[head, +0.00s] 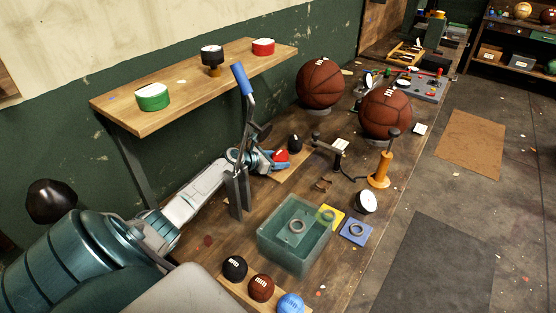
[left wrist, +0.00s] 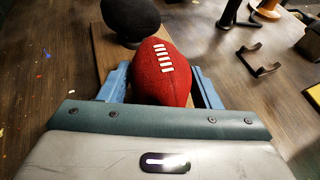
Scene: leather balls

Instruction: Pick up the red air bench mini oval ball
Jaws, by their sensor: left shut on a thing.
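The red mini oval ball (left wrist: 162,75) with white laces sits between the blue fingers of my left gripper (left wrist: 162,88) in the left wrist view. The fingers press on both of its sides. In the head view the red ball (head: 281,156) shows only in part beside my left gripper (head: 268,160), at the small wooden board (head: 296,170). I cannot tell whether the ball still touches the board. A black ball (head: 295,143) stands just behind it and also shows in the left wrist view (left wrist: 131,18). My right gripper is not in view.
A metal lever with a blue handle (head: 242,80) stands close in front of my left arm. A clear green tank (head: 296,235) and several small balls (head: 261,287) are nearer. Two basketballs (head: 320,82) and an orange-handled tool (head: 382,170) stand farther right.

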